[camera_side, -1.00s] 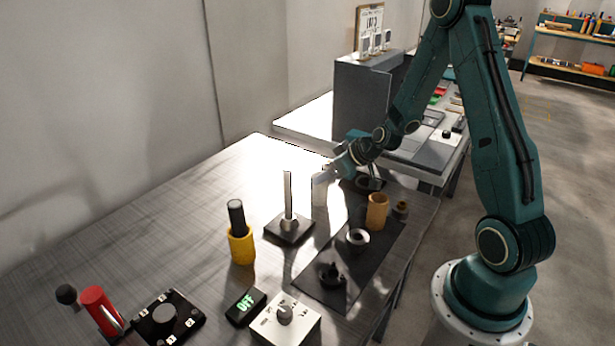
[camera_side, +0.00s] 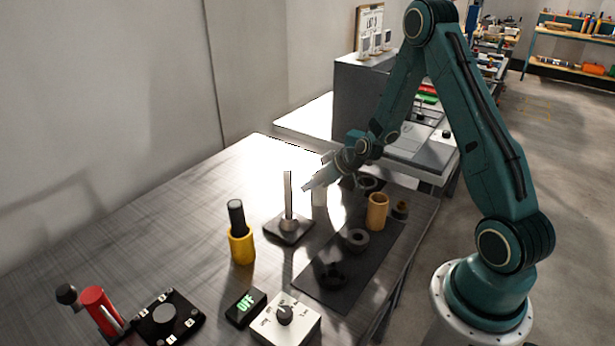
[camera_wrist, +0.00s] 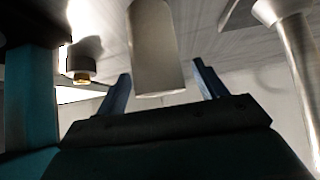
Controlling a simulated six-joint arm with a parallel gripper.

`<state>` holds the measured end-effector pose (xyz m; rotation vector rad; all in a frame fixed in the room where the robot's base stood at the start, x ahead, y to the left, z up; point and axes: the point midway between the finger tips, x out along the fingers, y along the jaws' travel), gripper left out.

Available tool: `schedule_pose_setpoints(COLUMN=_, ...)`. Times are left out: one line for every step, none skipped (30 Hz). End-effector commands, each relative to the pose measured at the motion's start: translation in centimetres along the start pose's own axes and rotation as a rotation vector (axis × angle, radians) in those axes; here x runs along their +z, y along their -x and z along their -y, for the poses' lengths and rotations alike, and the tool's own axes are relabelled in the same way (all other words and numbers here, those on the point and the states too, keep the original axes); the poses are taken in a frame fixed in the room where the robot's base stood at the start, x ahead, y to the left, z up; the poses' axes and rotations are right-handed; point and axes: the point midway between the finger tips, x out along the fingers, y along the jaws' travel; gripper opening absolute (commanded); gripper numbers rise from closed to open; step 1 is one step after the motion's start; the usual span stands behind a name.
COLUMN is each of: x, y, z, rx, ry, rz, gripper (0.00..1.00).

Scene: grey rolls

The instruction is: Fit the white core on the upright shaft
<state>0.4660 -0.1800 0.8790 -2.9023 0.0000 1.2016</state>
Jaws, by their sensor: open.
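The white core (camera_side: 319,196) stands upright on the bench, partly hidden by my gripper (camera_side: 308,186) in the side view. In the wrist view the core (camera_wrist: 155,50) shows as a pale cylinder between the two blue fingers of my gripper (camera_wrist: 161,82), with gaps on both sides. My gripper is open and tilted. The upright shaft (camera_side: 288,195) is a bare metal rod on a dark square base (camera_side: 275,232), left of the core. The shaft also shows at the right of the wrist view (camera_wrist: 297,60).
A dark mat (camera_side: 313,285) at the right holds a tan roll (camera_side: 377,211), a grey ring (camera_side: 355,239) and other dark parts. A yellow holder (camera_side: 241,247) with a dark cylinder stands left of the shaft. A knob box (camera_side: 298,328) and an OFF display (camera_side: 245,308) are in front.

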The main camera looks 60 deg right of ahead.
Motion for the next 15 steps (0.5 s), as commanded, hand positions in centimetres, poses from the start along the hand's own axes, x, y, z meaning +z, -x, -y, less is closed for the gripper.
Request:
schedule_pose_setpoints(x=0.05, y=-0.43, z=0.02, rx=0.0, ry=0.001, rz=0.001, gripper=0.71)
schedule_pose_setpoints(x=0.06, y=-0.61, z=0.02, rx=0.0, ry=0.001, rz=0.001, gripper=0.71)
schedule_pose_setpoints(x=0.06, y=-0.79, z=0.0, rx=0.0, ry=0.001, rz=0.001, gripper=0.71)
schedule_pose_setpoints(x=0.04, y=-0.89, z=-0.01, rx=0.001, ry=0.001, rz=0.001, gripper=0.71)
schedule_pose_setpoints(x=0.03, y=-0.95, z=-0.01, rx=0.001, ry=0.001, rz=0.001, gripper=0.71)
schedule_pose_setpoints(x=0.02, y=-1.0, z=-0.01, rx=0.001, ry=0.001, rz=0.0, gripper=0.71)
schedule_pose_setpoints(x=0.02, y=-1.02, z=-0.01, rx=0.001, ry=0.001, rz=0.0, gripper=0.71)
schedule_pose_setpoints(x=0.01, y=-1.02, z=-0.01, rx=0.001, ry=0.001, rz=0.0, gripper=0.71)
schedule_pose_setpoints(x=0.01, y=-1.01, z=-0.02, rx=0.001, ry=0.001, rz=0.0, gripper=0.71)
schedule_pose_setpoints(x=0.01, y=-1.0, z=-0.01, rx=0.001, ry=0.001, rz=0.0, gripper=0.71)
schedule_pose_setpoints(x=0.01, y=-1.0, z=-0.01, rx=0.001, ry=0.001, rz=0.0, gripper=0.71)
schedule_pose_setpoints(x=0.01, y=-1.0, z=-0.01, rx=0.001, ry=0.0, rz=0.0, gripper=0.71)
schedule_pose_setpoints(x=0.01, y=-0.99, z=-0.01, rx=0.001, ry=0.0, rz=0.0, gripper=0.71)
schedule_pose_setpoints(x=0.01, y=-0.99, z=-0.01, rx=0.001, ry=0.0, rz=0.0, gripper=0.71)
schedule_pose_setpoints(x=0.02, y=-0.99, z=-0.01, rx=0.001, ry=0.0, rz=0.0, gripper=0.71)
